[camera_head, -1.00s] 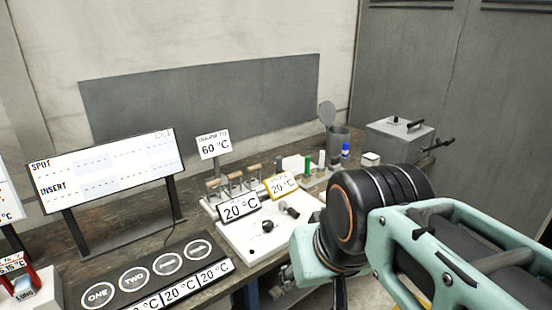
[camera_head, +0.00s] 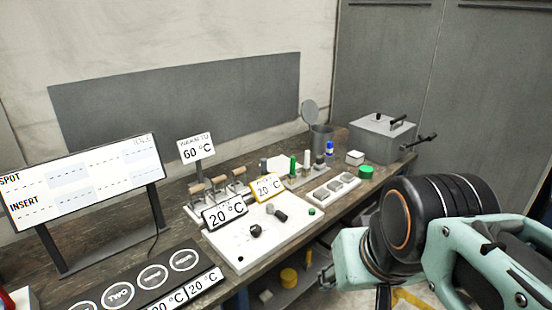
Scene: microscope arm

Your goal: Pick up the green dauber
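A slim upright green piece (camera_head: 293,165), which looks like the green dauber, stands on the bench in a row with a white one (camera_head: 307,157), a grey one (camera_head: 319,161) and a blue-topped one (camera_head: 329,149). It is apart from my arm, whose black joint and pale green links fill the lower right of the head view. My gripper's fingers cannot be made out, so their state and place relative to the dauber do not show.
A white board with dark knobs (camera_head: 236,257) lies in front of the row. Nearby are a tray of grey pads (camera_head: 320,195), a green round lid (camera_head: 366,172), a grey box (camera_head: 381,150), a metal cup (camera_head: 320,141) and temperature signs (camera_head: 225,212).

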